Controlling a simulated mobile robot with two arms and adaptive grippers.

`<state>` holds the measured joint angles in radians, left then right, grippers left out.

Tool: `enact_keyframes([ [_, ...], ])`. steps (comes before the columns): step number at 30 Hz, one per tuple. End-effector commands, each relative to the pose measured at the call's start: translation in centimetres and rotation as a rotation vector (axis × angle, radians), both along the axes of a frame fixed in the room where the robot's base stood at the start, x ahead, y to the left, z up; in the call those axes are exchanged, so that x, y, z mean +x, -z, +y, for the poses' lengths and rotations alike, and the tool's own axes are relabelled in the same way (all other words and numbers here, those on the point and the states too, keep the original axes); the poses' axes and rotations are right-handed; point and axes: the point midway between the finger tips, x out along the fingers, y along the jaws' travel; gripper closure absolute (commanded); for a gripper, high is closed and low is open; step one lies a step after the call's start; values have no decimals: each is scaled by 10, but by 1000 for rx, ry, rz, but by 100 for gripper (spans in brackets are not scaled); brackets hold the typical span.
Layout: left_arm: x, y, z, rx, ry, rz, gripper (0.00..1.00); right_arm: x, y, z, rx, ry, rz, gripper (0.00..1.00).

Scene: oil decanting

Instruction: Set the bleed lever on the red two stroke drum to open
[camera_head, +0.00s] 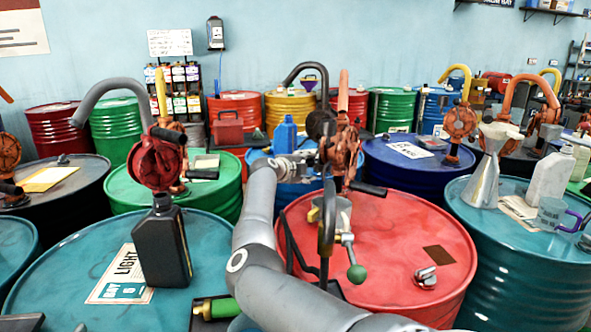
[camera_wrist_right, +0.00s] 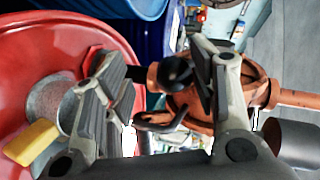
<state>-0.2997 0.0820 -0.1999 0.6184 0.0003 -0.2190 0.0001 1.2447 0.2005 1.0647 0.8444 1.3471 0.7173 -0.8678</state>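The red drum (camera_head: 400,245) stands right of centre in the head view; its top also shows at the left of the right wrist view (camera_wrist_right: 30,65). An orange-red rotary pump (camera_head: 345,150) with black handles stands at its far side. In the wrist view this pump (camera_wrist_right: 185,105) lies in front of my right gripper (camera_wrist_right: 158,62). That gripper is open, and a black knob (camera_wrist_right: 176,72) shows between its fingers; I cannot tell whether they touch it. A lever with a green ball (camera_head: 357,272) hangs in front of the drum top. I cannot tell which part is the bleed lever.
A black bottle (camera_head: 162,248) is on the left teal drum. A metal funnel (camera_head: 485,175) is on the right teal drum. Other drums stand close around.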

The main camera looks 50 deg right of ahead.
Motion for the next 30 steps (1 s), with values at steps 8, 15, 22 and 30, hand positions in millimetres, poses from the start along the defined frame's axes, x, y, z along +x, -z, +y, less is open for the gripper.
enact_keyframes([
  [8,0,0,-1,-1,0,0,63,-3,-9,38,4,-3,-2,48],
  [15,0,0,-2,-2,0,-1,63,-8,-22,78,4,-3,-1,48],
  [22,0,0,-2,-2,0,-1,63,-12,-30,103,3,-1,0,48],
  [30,0,0,-2,-2,0,-1,63,-14,-32,108,3,-1,1,48],
])
